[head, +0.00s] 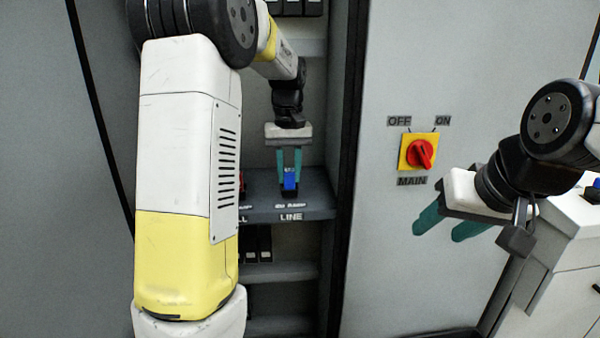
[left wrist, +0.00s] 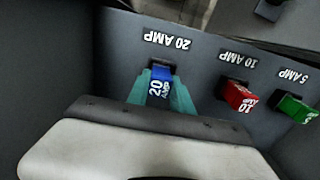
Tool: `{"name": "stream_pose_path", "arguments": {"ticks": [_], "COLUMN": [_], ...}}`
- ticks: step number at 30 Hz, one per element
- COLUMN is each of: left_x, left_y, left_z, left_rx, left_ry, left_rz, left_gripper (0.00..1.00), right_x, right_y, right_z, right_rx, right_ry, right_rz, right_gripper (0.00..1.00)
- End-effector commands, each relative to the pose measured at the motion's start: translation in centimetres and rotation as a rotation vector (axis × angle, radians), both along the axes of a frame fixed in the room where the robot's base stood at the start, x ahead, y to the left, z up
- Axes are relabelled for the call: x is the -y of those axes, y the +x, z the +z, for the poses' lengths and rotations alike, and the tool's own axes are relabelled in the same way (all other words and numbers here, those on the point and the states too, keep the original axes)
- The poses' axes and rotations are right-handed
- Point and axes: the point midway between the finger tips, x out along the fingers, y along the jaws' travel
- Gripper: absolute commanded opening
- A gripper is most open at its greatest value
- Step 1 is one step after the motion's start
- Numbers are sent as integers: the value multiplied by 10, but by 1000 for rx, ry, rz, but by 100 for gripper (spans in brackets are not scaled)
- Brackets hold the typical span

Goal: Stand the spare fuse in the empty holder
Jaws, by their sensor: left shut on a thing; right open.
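The blue fuse (head: 289,181) marked 20 AMP is upright between the teal fingers of my left gripper (head: 289,175). The fuse also shows in the left wrist view (left wrist: 159,88), with my gripper's fingers (left wrist: 170,97) on both sides of it. Its lower end is at a dark holder (left wrist: 162,65) beside the 20 AMP label; I cannot tell how deep it sits. In the head view this is on the grey shelf (head: 318,205) above the word LINE. My right gripper (head: 442,229) is open and empty in front of the cabinet, at the right.
A red 10 AMP fuse (left wrist: 240,97) and a green 5 AMP fuse (left wrist: 294,108) stand in the same row. A red rotary switch (head: 421,154) on a yellow plate is on the panel. Cabinet walls close in around the shelf. A white cabinet (head: 560,255) stands at the right.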

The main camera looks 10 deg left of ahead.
Motion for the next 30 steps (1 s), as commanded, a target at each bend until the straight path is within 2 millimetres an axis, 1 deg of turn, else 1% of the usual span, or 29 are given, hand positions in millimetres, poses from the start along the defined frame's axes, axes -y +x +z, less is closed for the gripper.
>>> {"name": "stream_pose_path", "arguments": {"ticks": [5,6,8,9,17,20,23,26,30], "left_x": [0,0,0,0,0,0,0,0,0], "left_y": [0,0,0,0,0,0,1,1,1], "left_z": [-3,-3,-3,-3,-3,1,12,31,62], "left_rx": [0,0,0,0,0,1,3,5,4], "left_ry": [0,0,0,0,0,0,-1,-1,-1], "left_rz": [0,0,0,0,0,0,0,0,0], "left_gripper": [0,33,45,49,49,49,49,49,49], "right_x": [0,0,0,0,0,0,0,0,0], "right_y": [0,0,0,0,0,0,0,0,0], "right_z": [0,0,0,0,0,0,0,0,0], "right_rx": [0,0,0,0,0,0,0,0,0], "right_ry": [0,0,0,0,0,0,0,0,0], "right_rz": [0,0,0,0,0,0,0,0,0], "right_gripper": [52,52,52,52,52,52,52,52,52]}}
